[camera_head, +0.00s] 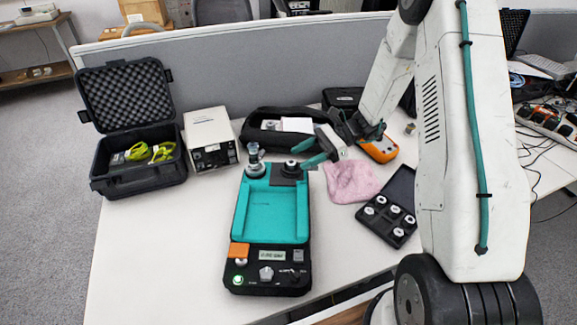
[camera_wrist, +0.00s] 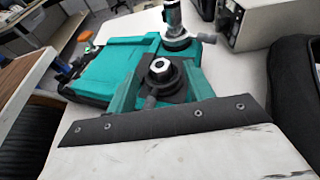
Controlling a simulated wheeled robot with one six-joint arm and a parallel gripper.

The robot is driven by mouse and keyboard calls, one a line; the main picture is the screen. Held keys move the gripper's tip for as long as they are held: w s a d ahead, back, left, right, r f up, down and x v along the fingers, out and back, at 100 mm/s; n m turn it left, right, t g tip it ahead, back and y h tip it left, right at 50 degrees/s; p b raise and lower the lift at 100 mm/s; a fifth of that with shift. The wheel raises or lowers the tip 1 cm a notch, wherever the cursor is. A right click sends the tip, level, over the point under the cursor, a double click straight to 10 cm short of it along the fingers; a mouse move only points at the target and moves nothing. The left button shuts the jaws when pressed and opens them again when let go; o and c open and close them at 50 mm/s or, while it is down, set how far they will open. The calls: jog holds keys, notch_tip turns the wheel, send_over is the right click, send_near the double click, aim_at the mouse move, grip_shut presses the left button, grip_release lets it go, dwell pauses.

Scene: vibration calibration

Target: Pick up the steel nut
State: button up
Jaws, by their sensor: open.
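My gripper (camera_head: 303,154) is open above the back right corner of the teal calibration unit (camera_head: 237,215). In the wrist view its teal fingers (camera_wrist: 160,80) lie on either side of a black round mount with a bright metal nut-like piece (camera_wrist: 161,65) on top. The same mount shows in the head view (camera_head: 291,167), near the fingertips. Nothing is gripped; I cannot tell whether the fingers touch the mount. Several steel nuts (camera_head: 395,210) sit in a black open case (camera_head: 373,226) to the right.
A silver upright fitting (camera_head: 255,160) stands close left of the mount; it also shows in the wrist view (camera_wrist: 175,25). A pink cloth (camera_head: 352,181), an orange meter (camera_head: 380,149), a black pouch (camera_head: 262,136), a white box (camera_head: 208,130) and an open hard case (camera_head: 120,178) are around.

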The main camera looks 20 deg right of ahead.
jog(key=shift+x, duration=1.1)
jog(key=c, duration=1.1)
